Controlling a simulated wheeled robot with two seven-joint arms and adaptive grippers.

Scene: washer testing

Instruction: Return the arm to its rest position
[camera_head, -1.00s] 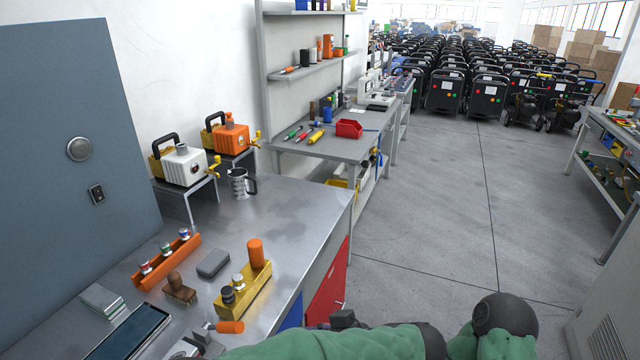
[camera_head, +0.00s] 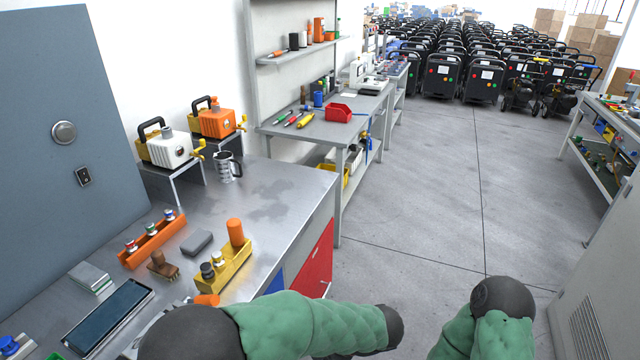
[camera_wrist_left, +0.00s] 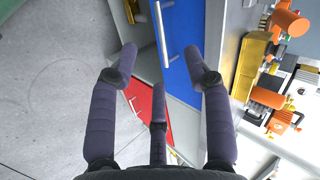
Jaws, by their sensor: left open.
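My left gripper (camera_wrist_left: 163,62) shows in the left wrist view with its dark fingers spread apart. It is open and nothing is between the fingers. Beyond it are the blue cabinet door (camera_wrist_left: 183,45) and the red door (camera_wrist_left: 150,112) under the workbench, with grey floor to the left. In the head view, my green-sleeved arm parts cross the bottom, one with a dark joint over the bench's front corner. Neither gripper's fingers show in the head view.
The metal workbench (camera_head: 265,200) carries a yellow block (camera_head: 222,270), an orange tray (camera_head: 152,243), a dark tablet-like tray (camera_head: 108,318) and a metal mug (camera_head: 228,166). A grey cabinet (camera_head: 590,300) stands at right. Open floor (camera_head: 430,210) lies between.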

